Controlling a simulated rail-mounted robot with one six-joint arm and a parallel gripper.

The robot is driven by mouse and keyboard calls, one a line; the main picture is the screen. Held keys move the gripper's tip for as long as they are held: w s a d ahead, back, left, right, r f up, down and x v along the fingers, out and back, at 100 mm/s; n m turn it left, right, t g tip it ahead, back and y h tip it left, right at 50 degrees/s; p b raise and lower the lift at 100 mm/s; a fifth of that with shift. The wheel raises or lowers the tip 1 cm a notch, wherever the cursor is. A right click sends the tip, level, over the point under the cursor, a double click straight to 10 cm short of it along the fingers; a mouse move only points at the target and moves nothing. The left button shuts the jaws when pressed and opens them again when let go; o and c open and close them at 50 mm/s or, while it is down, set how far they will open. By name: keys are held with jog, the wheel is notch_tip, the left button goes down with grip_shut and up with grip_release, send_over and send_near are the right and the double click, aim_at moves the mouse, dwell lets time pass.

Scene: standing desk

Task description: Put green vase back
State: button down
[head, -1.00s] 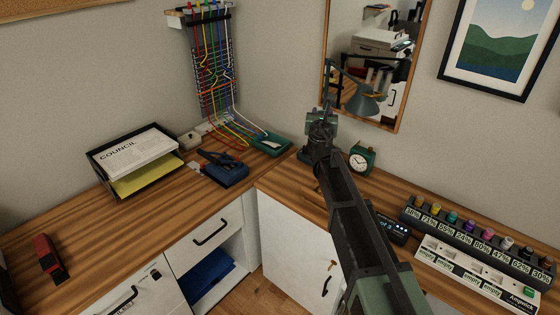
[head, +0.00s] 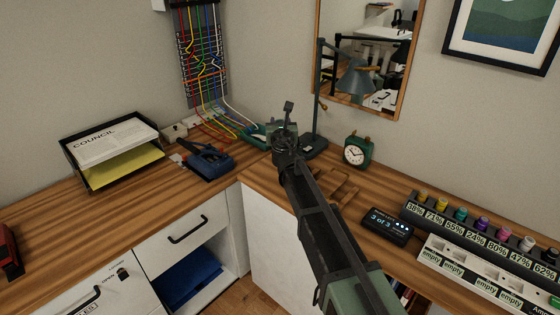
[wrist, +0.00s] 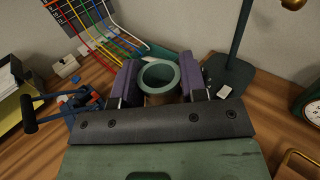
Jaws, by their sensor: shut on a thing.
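The green vase shows in the wrist view as a round green rim (wrist: 159,75) seen from above, with its opening facing the camera. My gripper (wrist: 160,82) is shut on it, one purple-padded finger on each side. In the head view my gripper (head: 284,132) is over the back corner of the wooden desk, just left of the desk lamp (head: 315,140). The vase cannot be made out clearly there, as my gripper and arm cover it. I cannot tell whether its bottom touches the desk.
A green box (head: 256,133) and coloured cables (head: 205,70) are behind on the left. A blue tool (head: 208,162) and paper tray (head: 118,150) stand further left. A clock (head: 357,152), wooden stand (head: 341,188), dark display (head: 388,225) and bottle rack (head: 470,233) are to the right.

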notch_tip(320, 180, down, 6)
jog(key=b, duration=0.4)
jog(key=shift+f+b, duration=0.15)
jog(key=shift+b, duration=0.15)
jog(key=shift+r, duration=0.3)
jog(key=shift+f, duration=0.15)
jog(key=c, duration=0.7)
grip_release()
jog(key=shift+o, duration=0.2)
jog(key=shift+r+p, duration=0.3)
jog(key=shift+p, duration=0.1)
jog(key=s+d, duration=0.1)
jog(key=s, duration=1.1)
jog(key=shift+d+f, duration=0.15)
jog(key=shift+d, duration=0.2)
